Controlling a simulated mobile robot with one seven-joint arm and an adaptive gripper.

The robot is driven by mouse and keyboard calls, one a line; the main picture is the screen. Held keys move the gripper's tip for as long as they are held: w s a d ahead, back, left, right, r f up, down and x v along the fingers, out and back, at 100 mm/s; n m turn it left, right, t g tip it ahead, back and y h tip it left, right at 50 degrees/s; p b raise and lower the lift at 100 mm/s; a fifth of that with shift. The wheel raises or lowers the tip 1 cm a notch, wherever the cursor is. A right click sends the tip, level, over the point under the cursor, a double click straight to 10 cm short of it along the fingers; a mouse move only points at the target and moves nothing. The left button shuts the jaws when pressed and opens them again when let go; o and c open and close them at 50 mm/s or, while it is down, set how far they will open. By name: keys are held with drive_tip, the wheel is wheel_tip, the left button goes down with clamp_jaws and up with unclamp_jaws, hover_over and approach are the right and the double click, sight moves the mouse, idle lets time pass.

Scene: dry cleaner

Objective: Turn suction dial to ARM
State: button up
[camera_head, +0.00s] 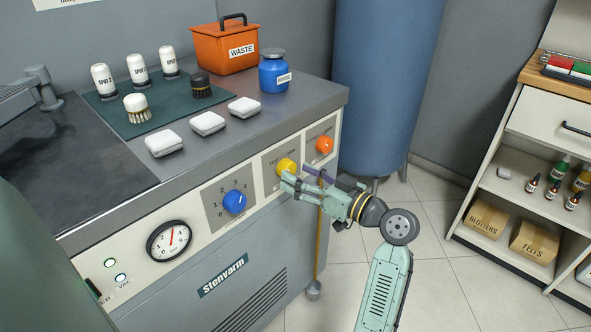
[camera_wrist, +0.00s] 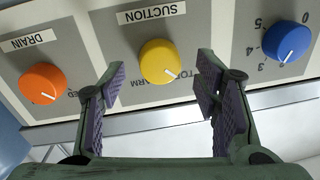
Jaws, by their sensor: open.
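The yellow suction dial (camera_wrist: 158,60) sits on the front panel under the upside-down SUCTION label (camera_wrist: 151,12) in the wrist view. Its white pointer line points to the lower right there. Small lettering beside the dial is partly covered by it, and ARM is readable. The dial also shows in the head view (camera_head: 287,166). My gripper (camera_wrist: 161,78) is open, with one purple-padded finger on each side of the dial's near side. I cannot tell whether either finger touches it. In the head view my gripper (camera_head: 288,184) reaches the panel just below the dial.
An orange DRAIN dial (camera_wrist: 42,83) and a blue numbered dial (camera_wrist: 287,42) flank the suction dial. A round gauge (camera_head: 169,241) is farther left on the panel. A brown rod (camera_head: 318,235) hangs near my gripper. A blue cylinder (camera_head: 385,80) stands behind the counter's end.

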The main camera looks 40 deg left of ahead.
drive_tip(key=shift+a, duration=0.95)
drive_tip(key=c, duration=1.2)
drive_tip(key=shift+o, duration=0.2)
